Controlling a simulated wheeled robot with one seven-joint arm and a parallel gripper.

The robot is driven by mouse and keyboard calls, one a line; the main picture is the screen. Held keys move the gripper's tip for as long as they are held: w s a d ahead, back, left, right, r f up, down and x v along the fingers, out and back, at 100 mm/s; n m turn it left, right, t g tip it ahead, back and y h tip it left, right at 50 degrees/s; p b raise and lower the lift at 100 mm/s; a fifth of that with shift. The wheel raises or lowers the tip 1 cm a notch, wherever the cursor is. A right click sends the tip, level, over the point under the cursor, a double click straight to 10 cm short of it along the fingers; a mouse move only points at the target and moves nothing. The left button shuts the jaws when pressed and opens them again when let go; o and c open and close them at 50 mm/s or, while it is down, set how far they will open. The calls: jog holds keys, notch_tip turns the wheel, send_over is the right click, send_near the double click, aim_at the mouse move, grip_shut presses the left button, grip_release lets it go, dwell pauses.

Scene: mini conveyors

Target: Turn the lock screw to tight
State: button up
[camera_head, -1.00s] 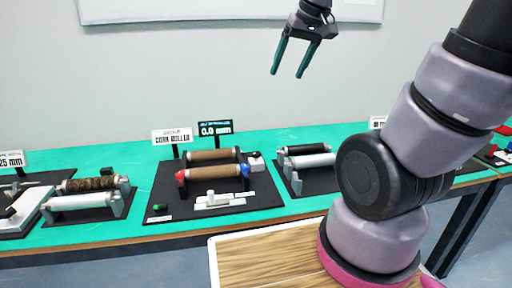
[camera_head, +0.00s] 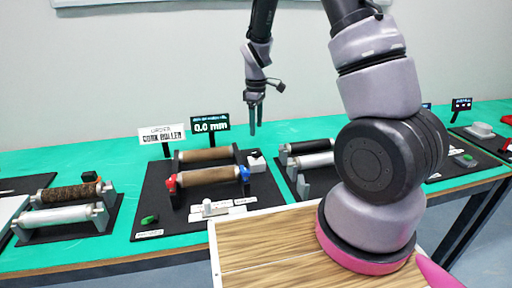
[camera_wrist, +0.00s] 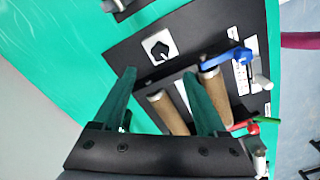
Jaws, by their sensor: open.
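The cork roller station (camera_head: 153,198) is a black board with two brown rollers (camera_head: 208,176). A red part (camera_head: 171,184) sits at the left end of the front roller and a blue lever (camera_head: 243,173) at its right end. A white block with a black knob (camera_head: 256,161) stands behind on the right; the knob also shows in the wrist view (camera_wrist: 158,48), with the blue lever (camera_wrist: 228,59). Which part is the lock screw I cannot tell. My gripper (camera_head: 255,128) is open and empty, pointing down above the back right of the board, touching nothing; its green fingers show in the wrist view (camera_wrist: 160,76).
A sign (camera_head: 162,135) and a display reading 0.0 mm (camera_head: 210,124) stand behind the rollers. A white slider (camera_head: 210,208) and green button (camera_head: 149,219) are at the board's front. Other roller stations stand left (camera_head: 65,226) and right (camera_head: 298,177) on the green table.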

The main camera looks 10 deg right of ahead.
aim_at(256, 152)
notch_tip(256, 152, down, 10)
dwell(0.4)
grip_shut()
